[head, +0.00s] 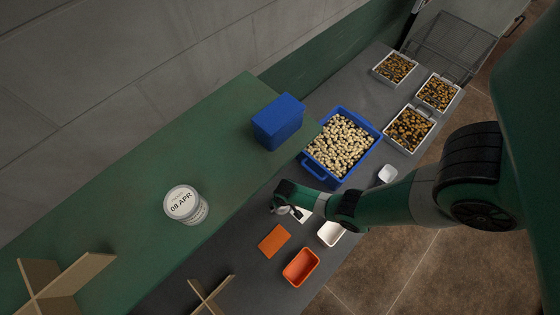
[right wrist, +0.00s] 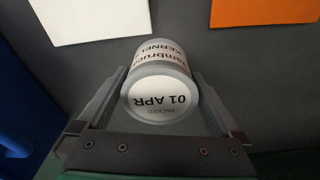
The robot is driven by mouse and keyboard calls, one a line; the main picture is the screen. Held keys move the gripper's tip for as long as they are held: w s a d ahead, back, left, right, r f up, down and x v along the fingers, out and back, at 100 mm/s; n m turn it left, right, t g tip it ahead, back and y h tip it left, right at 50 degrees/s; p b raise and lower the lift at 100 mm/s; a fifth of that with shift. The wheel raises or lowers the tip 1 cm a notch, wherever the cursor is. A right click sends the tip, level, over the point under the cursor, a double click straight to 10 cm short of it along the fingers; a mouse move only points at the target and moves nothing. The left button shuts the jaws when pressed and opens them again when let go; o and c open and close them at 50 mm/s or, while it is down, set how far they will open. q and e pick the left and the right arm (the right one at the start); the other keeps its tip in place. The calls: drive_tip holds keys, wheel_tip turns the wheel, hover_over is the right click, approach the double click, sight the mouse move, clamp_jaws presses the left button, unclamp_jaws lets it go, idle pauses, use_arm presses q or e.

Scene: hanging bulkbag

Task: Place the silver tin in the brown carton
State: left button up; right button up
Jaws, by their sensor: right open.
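A silver-grey tin (right wrist: 160,85) with a white label reading "01 APR" lies between the fingers of my right gripper (right wrist: 158,95) in the right wrist view. The fingers are open, one on each side of it; whether they touch it I cannot tell. In the head view my right gripper (head: 284,209) is low over the grey counter, its fingers mostly hidden by the wrist. Another pale tin (head: 186,205), marked "08 APR", stands on the green shelf. No whole brown carton is clear; crossed tan cardboard pieces (head: 62,288) show at lower left. My left gripper is not in view.
A blue box (head: 278,122) stands on the green shelf (head: 150,150). On the grey counter are a blue crate (head: 309,168) of pale pieces, an orange card (head: 274,240), an orange tray (head: 300,267), a white tray (head: 331,233) and more tan crossed pieces (head: 210,296).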

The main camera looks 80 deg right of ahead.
drive_tip(key=shift+w+d+f, duration=0.1)
drive_tip(key=shift+f, duration=0.35)
drive_tip(key=shift+r, duration=0.15)
drive_tip(key=c, duration=1.5)
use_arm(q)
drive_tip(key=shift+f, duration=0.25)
use_arm(e)
drive_tip(key=shift+o, duration=0.2)
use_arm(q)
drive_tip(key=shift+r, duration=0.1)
use_arm(e)
drive_tip(key=shift+r, duration=0.15)
wheel_tip(320, 180, up, 4)
drive_tip(key=p, duration=0.4)
drive_tip(key=w+a+b, duration=0.1)
drive_tip(key=w+a, duration=0.2)
drive_tip(key=a, duration=0.2)
drive_tip(key=w+a+b, duration=0.1)
drive_tip(key=w+a, duration=0.2)
drive_tip(key=a, duration=0.1)
drive_tip(key=w+a+f+b, duration=0.1)
drive_tip(key=w+a, duration=0.2)
drive_tip(key=a, duration=0.2)
drive_tip(key=shift+a, duration=0.3)
drive_tip(key=shift+w+a+r, duration=0.15)
drive_tip(key=shift+w+a, duration=0.1)
drive_tip(key=shift+a, duration=0.15)
